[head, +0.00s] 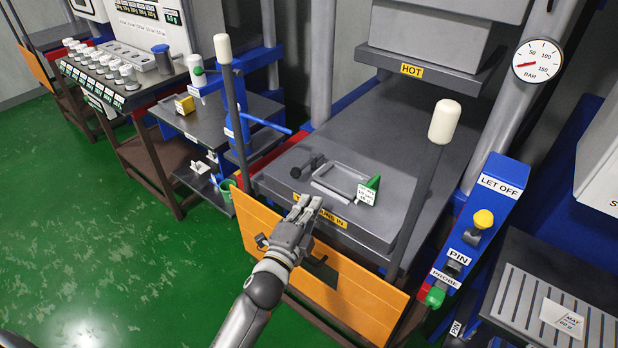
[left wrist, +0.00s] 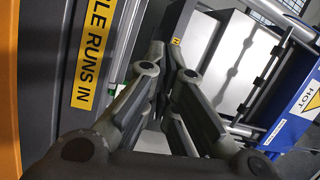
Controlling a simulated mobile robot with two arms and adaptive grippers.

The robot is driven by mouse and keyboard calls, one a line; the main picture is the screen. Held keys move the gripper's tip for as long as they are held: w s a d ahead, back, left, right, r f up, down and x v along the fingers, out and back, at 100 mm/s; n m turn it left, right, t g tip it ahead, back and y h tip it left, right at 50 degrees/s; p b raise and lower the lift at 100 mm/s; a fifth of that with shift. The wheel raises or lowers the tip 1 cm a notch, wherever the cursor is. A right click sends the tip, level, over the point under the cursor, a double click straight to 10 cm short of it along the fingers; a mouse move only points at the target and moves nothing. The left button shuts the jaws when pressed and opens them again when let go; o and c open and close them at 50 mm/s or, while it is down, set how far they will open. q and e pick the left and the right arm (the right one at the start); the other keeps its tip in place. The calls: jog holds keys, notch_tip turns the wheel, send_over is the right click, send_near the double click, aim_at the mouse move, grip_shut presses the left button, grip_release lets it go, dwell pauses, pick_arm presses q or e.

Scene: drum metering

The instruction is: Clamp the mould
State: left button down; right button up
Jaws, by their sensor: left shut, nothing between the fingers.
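The mould (head: 343,181), a grey rectangular frame, lies on the dark lower plate of the press (head: 405,150). A green piece with a white tag (head: 367,193) stands at its right edge. A dark handle-like part (head: 308,166) lies at its left. The upper block with the "HOT" label (head: 411,70) is well above the mould, with an open gap between. My left gripper (head: 308,205) is shut and empty at the front edge of the plate, beside the yellow "RUNS IN" label, short of the mould. Its fingers also show in the left wrist view (left wrist: 170,62). My right gripper is not in view.
An orange panel (head: 360,298) crosses the press front below the plate. Two upright levers with white knobs (head: 445,122) (head: 223,48) flank the plate. A blue "LET OFF" post with a yellow knob (head: 484,219) stands right. The pressure gauge (head: 537,62) is above. Green floor is free at left.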

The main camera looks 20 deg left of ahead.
aim_at(308, 163)
pick_arm(q)
jog(key=w, duration=0.3)
jog(key=w+p, duration=0.1)
jog(key=w, duration=0.6)
jog(key=shift+w+d+r, duration=0.1)
jog(key=shift+d+r, duration=0.25)
jog(key=shift+d, duration=0.05)
jog(key=a, duration=0.1)
jog(key=a+p, duration=0.1)
jog(key=s+a, duration=0.1)
jog(key=shift+a+f+p, duration=0.15)
jog(key=shift+f+p, duration=0.2)
jog(key=shift+p, duration=0.05)
jog(key=shift+s+a+f, duration=0.1)
jog(key=shift+s+a, duration=0.05)
jog(key=shift+a, duration=0.1)
jog(key=shift+d, duration=0.1)
